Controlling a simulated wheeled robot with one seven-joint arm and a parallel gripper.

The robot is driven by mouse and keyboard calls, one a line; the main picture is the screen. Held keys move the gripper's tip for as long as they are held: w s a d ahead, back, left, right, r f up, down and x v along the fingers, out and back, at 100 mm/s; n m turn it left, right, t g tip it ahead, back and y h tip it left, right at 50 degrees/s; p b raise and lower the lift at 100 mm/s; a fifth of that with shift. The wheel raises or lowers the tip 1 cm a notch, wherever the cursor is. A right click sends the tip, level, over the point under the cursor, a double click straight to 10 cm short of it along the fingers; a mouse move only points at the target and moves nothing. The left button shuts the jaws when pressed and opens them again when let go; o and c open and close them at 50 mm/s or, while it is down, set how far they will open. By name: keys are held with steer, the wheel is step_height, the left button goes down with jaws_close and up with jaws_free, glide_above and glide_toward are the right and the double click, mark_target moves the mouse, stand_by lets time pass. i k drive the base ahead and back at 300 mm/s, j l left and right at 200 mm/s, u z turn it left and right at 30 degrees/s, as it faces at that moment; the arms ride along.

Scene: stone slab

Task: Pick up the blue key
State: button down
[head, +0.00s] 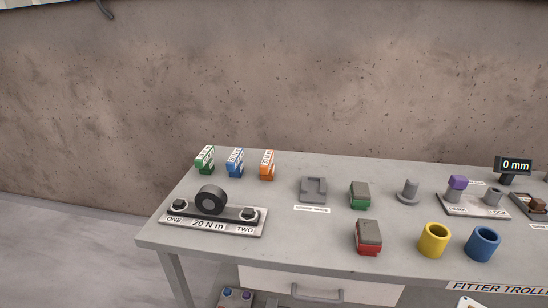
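Three small upright pieces with white lettered labels stand in a row at the back left of the table: a green one, a blue one and an orange one. The blue one (235,162) is in the middle and looks like the blue key. It stands apart from its neighbours, and its label is too small to read. My gripper is not in view.
The grey table (300,255) also holds a "20 N m" plate (213,222) in front of the keys, green (360,195) and red (368,237) blocks, and yellow (434,239) and blue (482,243) cups. Green (205,160) and orange (267,165) keys flank the blue one. A wall rises behind.

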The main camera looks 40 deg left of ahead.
mark_target(235, 166)
steer(key=u, duration=2.2)
steer(key=j+z, duration=0.25)
steer(key=j, duration=0.65)
steer(key=k+j+z, duration=0.1)
steer(key=j+z, duration=0.15)
steer(key=j, duration=0.7)
steer(key=i+j+z, duration=0.45)
steer(key=i+j, duration=0.2)
steer(key=i, duration=0.3)
steer(key=z, duration=0.05)
